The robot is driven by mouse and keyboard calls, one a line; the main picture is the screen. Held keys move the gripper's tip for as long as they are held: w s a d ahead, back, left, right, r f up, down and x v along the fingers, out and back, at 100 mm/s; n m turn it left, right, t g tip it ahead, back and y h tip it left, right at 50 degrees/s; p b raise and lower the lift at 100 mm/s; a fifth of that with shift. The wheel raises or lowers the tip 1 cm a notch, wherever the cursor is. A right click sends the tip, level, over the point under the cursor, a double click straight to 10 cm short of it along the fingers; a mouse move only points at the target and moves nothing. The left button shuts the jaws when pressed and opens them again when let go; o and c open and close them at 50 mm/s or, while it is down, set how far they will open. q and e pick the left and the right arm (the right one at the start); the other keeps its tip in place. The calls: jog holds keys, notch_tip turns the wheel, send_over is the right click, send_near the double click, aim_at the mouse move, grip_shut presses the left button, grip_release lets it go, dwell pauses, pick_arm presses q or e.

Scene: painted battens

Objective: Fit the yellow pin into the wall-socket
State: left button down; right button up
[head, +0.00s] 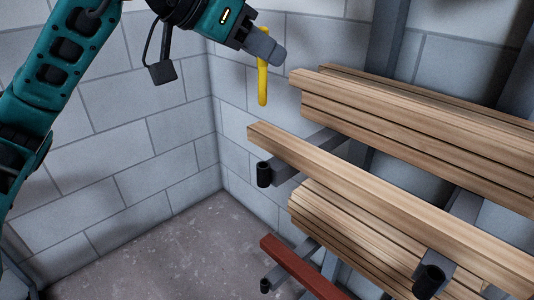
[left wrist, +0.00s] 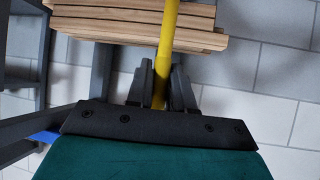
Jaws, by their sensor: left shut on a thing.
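The yellow pin (head: 262,85) is a slim rod hanging roughly upright in the head view, in front of the block wall. My left gripper (head: 272,50) is shut on it near its upper part. In the left wrist view the pin (left wrist: 168,35) runs from between the fingers (left wrist: 161,92) out past the top edge. Dark round sockets sit at the ends of the rack arms: one at the middle left (head: 264,174), one at the lower right (head: 429,280), one low down (head: 265,286). The pin is above the middle-left one and apart from it. I cannot tell which is the wall-socket. My right gripper is not in view.
Wooden battens lie on the rack in an upper stack (head: 420,120) and a lower stack (head: 340,225). A single long batten (head: 380,205) lies between, near the middle-left socket. A red-brown batten (head: 300,268) is lower. The floor (head: 170,260) at left is clear.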

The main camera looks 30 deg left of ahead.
pick_arm(q)
notch_tip(320, 180, down, 15)
jog(key=b, duration=0.4)
jog(key=shift+f, duration=0.2)
jog(key=shift+f+b, duration=0.2)
jog(key=shift+b, duration=0.25)
jog(key=c, duration=1)
grip_release()
jog(key=shift+r, duration=0.1)
